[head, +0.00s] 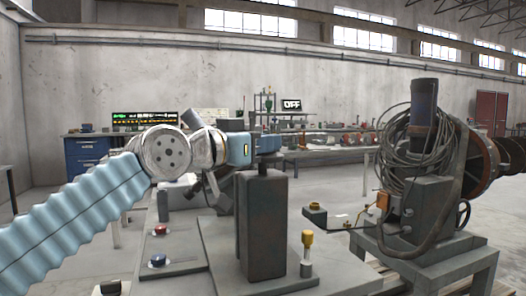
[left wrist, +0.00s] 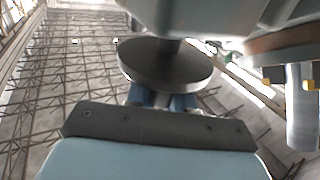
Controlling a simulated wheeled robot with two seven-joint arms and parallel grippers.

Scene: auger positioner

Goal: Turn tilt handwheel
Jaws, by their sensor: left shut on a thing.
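My left gripper (head: 268,144) reaches in from the left, in front of the top of a dark upright block (head: 263,225). In the left wrist view, its blue fingers (left wrist: 163,98) are shut on a part under a round grey disc (left wrist: 165,65). The disc sits on a short stem below a grey body; I cannot tell whether it is the tilt handwheel itself. The gripped spot is hidden behind the disc and the dark palm bar. A small dark handwheel (head: 462,214) shows on the auger machine at right, apart from my gripper. My right gripper is not in view.
The auger machine (head: 405,205) with coiled cable stands at right on a grey stand.

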